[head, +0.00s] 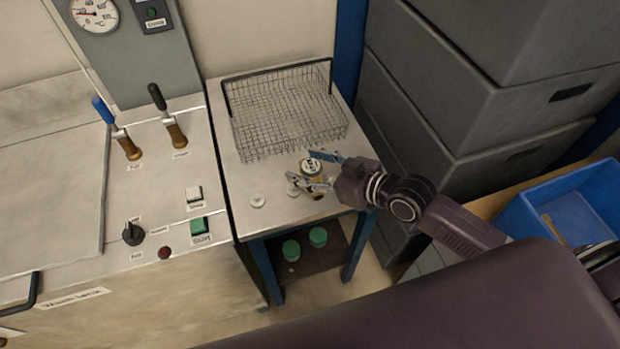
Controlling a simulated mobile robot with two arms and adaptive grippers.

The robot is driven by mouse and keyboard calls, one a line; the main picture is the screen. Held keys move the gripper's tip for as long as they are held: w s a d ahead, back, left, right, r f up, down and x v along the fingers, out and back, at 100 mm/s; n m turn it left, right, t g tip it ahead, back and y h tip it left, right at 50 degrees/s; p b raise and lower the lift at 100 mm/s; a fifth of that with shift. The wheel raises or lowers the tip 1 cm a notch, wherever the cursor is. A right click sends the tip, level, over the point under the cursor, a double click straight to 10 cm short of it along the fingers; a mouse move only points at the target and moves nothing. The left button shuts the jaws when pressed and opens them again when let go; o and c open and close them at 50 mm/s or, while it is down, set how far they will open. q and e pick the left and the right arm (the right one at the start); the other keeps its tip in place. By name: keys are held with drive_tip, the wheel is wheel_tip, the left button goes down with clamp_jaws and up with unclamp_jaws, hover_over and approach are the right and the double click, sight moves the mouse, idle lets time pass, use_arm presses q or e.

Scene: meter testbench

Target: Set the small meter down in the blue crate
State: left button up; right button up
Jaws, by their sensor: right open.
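The small meter (311,167) is a round brass piece with a pale dial. It stands on the small metal table (236,190), in front of the wire basket. My right gripper (315,170) is open, with its blue-grey fingers on either side of the meter. I cannot tell whether they touch it. The blue crate (565,203) is at the right edge on a wooden surface, partly cut off by the frame and partly hidden by my arm. A thin tan object lies inside it. My left gripper is not in view.
A wire basket (285,108) stands on the back of the metal table. Small white caps (258,200) lie near its front. Green-topped jars (291,250) sit on the shelf below. Stacked grey boxes (470,90) rise behind my right arm. A bench with levers (125,140) is at the left.

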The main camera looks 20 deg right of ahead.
drive_tip(key=b+x, duration=0.1)
drive_tip(key=x, duration=0.2)
drive_tip(key=shift+w+a+b, duration=0.3)
drive_tip(key=shift+b, duration=0.05)
drive_tip(key=shift+w+a, duration=0.1)
drive_tip(key=shift+w, duration=0.05)
drive_tip(key=c, duration=0.9)
clamp_jaws()
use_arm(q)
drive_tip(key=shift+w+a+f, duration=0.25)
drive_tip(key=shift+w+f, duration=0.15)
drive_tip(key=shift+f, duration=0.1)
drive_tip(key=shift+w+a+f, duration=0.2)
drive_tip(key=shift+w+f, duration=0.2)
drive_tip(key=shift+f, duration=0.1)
use_arm(e)
drive_tip(key=shift+r, duration=0.1)
